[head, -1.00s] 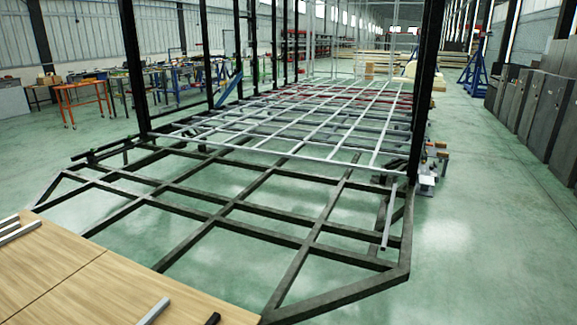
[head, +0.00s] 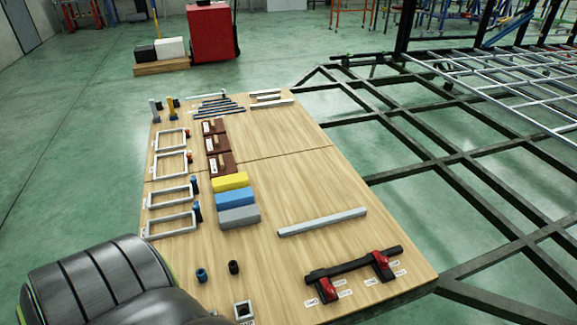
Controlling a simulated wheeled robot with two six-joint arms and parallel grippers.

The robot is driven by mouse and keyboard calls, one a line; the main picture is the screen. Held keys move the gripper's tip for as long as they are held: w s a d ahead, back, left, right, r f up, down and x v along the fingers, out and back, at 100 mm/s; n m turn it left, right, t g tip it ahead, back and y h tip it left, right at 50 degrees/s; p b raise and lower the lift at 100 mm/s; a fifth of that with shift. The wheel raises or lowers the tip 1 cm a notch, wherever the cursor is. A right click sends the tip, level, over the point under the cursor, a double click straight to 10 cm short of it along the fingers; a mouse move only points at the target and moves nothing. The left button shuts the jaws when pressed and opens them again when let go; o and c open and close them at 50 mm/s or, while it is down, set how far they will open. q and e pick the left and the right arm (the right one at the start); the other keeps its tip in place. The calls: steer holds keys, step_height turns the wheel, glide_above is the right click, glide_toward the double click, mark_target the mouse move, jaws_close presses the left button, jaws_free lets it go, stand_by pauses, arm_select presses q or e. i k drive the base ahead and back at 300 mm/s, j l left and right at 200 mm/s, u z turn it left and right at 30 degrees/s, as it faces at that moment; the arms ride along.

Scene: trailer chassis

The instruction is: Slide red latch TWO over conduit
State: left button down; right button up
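A black conduit (head: 352,264) lies near the front right corner of the wooden table (head: 290,225). A red latch (head: 327,289) is at its left end and another red latch (head: 382,265) is near its right end. Small white labels (head: 345,293) lie beside each latch, too small to read, so I cannot tell which latch is TWO. I cannot tell whether either latch lies over the conduit or beside it. Neither of my grippers is in view.
A grey bar (head: 322,222) lies behind the conduit. Yellow (head: 230,181), blue (head: 236,198) and grey (head: 239,215) blocks, brown boxes and grey frames (head: 170,222) fill the left side. The chassis (head: 450,165) stands to the right. The table's middle right is mostly clear.

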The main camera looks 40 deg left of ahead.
mark_target(329, 290)
steer(key=l+u, duration=0.15)
steer(key=u, duration=1.25)
steer(key=k+j, duration=0.05)
steer(key=j, duration=0.05)
